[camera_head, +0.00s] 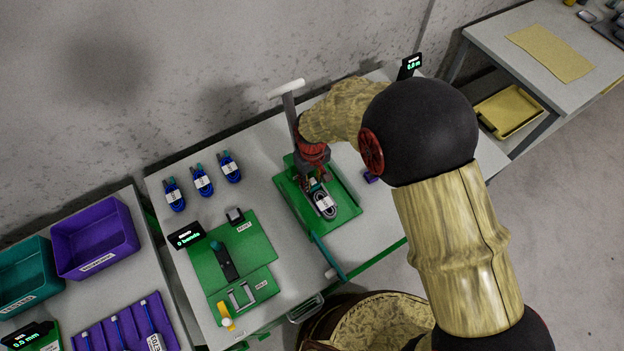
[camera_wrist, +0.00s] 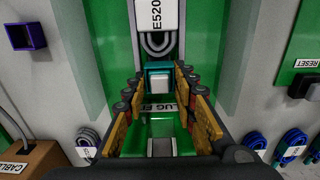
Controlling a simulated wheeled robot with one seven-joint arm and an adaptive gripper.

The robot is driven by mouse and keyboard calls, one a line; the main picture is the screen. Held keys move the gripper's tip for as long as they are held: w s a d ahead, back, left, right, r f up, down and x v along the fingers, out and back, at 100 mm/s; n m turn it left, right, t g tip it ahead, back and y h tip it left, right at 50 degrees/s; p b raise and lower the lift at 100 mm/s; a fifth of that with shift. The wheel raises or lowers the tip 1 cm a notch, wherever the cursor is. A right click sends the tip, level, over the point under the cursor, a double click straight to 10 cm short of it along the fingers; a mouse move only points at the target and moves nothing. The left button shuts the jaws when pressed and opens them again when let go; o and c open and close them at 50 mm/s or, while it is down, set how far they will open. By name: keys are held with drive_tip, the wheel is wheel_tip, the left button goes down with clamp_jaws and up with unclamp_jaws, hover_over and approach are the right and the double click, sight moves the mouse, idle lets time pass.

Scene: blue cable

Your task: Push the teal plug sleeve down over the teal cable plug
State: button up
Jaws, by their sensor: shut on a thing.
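My gripper (camera_wrist: 159,82) points down over the green fixture. Its yellow-padded fingers are shut on a small teal piece, the teal plug sleeve (camera_wrist: 158,66), which has a pale block at its middle. In the head view my gripper (camera_head: 308,184) is at the upper end of the labelled cable coil (camera_head: 325,204). The coil lies on the green fixture (camera_head: 344,193), and its label reads E520 in the wrist view. The teal cable plug cannot be told apart from the sleeve; the fingers and sleeve hide how far they overlap.
A lever with a white handle (camera_head: 286,88) stands behind my gripper. Several blue cable coils (camera_head: 202,181) lie at the left. A second green fixture (camera_head: 250,240) is at the front left. A small purple box (camera_head: 370,176) sits right of the fixture.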

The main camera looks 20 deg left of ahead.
drive_tip(key=o, duration=0.9)
drive_tip(key=shift+r, duration=0.15)
drive_tip(key=shift+r+p, duration=2.65)
drive_tip(key=shift+r, duration=1.25)
